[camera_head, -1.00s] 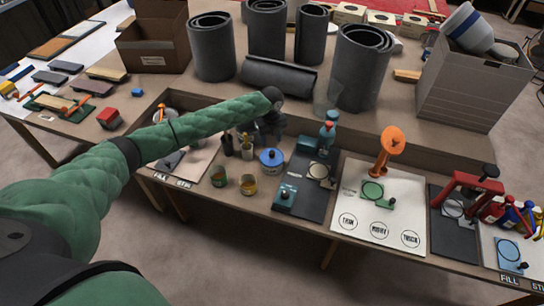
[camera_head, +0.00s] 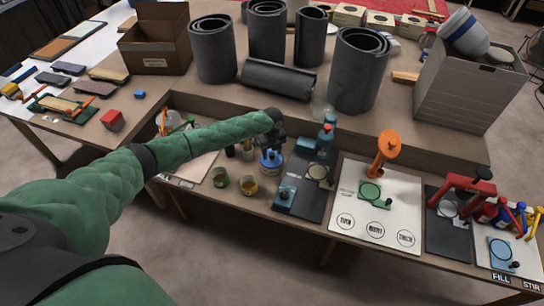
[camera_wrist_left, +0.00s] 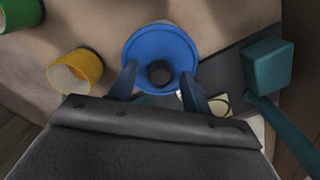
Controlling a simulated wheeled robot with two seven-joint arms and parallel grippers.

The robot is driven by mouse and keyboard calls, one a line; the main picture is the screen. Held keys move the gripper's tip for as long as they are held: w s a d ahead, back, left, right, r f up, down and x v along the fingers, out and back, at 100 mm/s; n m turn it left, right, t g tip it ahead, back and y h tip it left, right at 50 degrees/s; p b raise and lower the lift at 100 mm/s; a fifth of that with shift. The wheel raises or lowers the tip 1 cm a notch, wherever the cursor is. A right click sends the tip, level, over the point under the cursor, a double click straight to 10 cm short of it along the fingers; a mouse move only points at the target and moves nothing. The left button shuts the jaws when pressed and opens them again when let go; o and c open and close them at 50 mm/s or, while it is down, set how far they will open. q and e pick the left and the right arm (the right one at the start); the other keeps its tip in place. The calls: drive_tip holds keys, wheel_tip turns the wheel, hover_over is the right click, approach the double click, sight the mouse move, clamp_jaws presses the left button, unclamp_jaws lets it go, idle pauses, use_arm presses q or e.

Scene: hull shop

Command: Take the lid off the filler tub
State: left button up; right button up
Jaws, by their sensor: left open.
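The filler tub (camera_head: 272,171) stands on the lower bench with its blue lid (camera_head: 271,158) on. In the left wrist view the lid (camera_wrist_left: 144,48) is a blue disc with a dark round knob (camera_wrist_left: 159,73) at its middle. My left gripper (camera_head: 273,148) is above the tub and hides part of the lid. In the left wrist view its two fingers (camera_wrist_left: 162,82) are open, one on each side of the knob, with gaps between them and it. I cannot tell how high the fingertips are above the lid. My right gripper is not in view.
A teal tool (camera_head: 287,192) on a dark mat (camera_head: 309,206) is close on the right. Grey rolls (camera_head: 359,70) stand on the raised shelf behind.

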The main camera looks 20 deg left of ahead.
use_arm(q)
drive_tip(key=c, duration=1.1)
drive_tip(key=shift+o, duration=0.2)
drive_tip(key=shift+r, duration=0.1)
